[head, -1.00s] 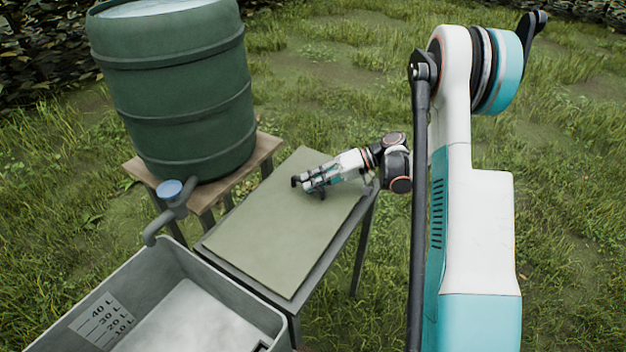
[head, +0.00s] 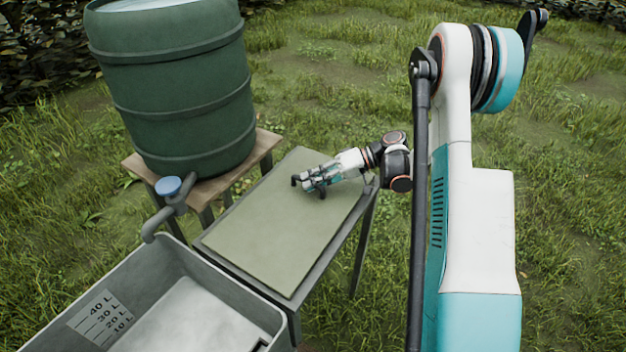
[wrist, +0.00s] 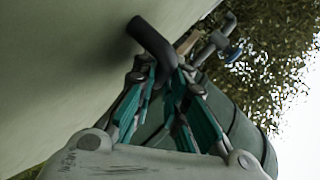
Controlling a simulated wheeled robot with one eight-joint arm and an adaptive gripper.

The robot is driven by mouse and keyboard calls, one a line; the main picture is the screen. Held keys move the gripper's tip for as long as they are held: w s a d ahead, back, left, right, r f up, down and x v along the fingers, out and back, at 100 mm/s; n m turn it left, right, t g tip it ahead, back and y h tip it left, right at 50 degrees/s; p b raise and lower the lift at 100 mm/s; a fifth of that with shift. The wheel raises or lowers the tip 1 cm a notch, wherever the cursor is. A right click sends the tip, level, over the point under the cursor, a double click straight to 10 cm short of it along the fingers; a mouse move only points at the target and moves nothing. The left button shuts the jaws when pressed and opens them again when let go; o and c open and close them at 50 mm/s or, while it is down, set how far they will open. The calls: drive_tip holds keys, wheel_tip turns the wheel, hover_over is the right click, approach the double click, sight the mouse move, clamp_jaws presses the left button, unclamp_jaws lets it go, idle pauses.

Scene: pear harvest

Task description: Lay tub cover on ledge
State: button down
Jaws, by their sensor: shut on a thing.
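The tub cover (head: 275,230) is a flat pale green panel. It lies over the grey ledge (head: 252,284), whose edge shows along the front and right; I cannot tell whether they touch everywhere. My gripper (head: 306,183) is at the far part of the cover, shut on its dark handle. In the wrist view, the bent dark handle (wrist: 153,45) stands out from the cover (wrist: 70,60) between the fingers of my gripper (wrist: 165,80). The grey tub (head: 185,262) is open at the lower left, with a pale inside and litre marks.
A green barrel (head: 178,100) stands on a wooden stand (head: 260,150) left of the ledge. Its tap (head: 172,200) with a blue knob hangs over the tub's edge. Grass lies around, with clear room right of the ledge.

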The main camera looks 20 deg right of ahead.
idle(0.3)
drive_tip(key=c, duration=1.5)
unclamp_jaws()
drive_tip(key=shift+c, duration=0.2)
drive_tip(key=v, duration=1.2)
drive_tip(key=shift+s, duration=0.1)
